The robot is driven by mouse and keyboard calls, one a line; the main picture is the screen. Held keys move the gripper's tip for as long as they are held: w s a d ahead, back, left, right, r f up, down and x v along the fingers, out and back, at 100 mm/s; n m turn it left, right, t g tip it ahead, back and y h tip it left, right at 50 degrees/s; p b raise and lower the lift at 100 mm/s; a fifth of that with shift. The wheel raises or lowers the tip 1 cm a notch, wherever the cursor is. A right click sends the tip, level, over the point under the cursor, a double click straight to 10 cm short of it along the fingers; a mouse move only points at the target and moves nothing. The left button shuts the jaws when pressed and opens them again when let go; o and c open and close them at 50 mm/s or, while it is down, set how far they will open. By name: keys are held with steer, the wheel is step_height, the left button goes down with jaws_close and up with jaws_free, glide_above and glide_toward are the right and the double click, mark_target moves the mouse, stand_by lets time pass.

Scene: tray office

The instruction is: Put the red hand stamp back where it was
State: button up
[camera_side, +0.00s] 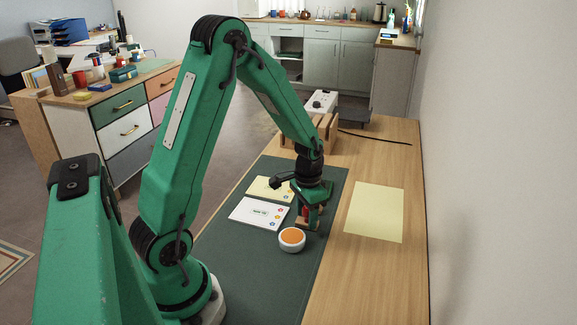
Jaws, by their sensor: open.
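My gripper (312,218) points down over the dark green mat and is open. The red hand stamp (305,212) is at the gripper, mostly hidden by the green fingers; a little red and a brownish lower part show. I cannot tell whether the fingers touch it. A white card (252,213) with printing and small coloured marks lies just left of the gripper, and a pale yellow card (262,188) lies behind it. A round white dish with an orange top (292,235) stands just in front of the gripper.
The green mat (270,275) is clear toward the front. A pale yellow sheet (375,212) lies on the wooden table to the right. A wooden rack (289,139) and a white device (322,100) stand behind my wrist. A wall closes off the right side.

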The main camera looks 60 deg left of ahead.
mark_target(307, 210)
steer(key=shift+r, duration=0.15)
step_height(307, 210, up, 11)
steer(key=shift+r, duration=0.5)
stand_by(0.7)
steer(key=s+d+r+t, duration=0.5)
steer(key=s+d+r, duration=0.5)
steer(key=s, duration=0.3)
steer(key=shift+s+d+r+t, duration=0.2)
steer(key=shift+s+d+t, duration=0.1)
steer(key=shift+d, duration=0.6)
stand_by(0.6)
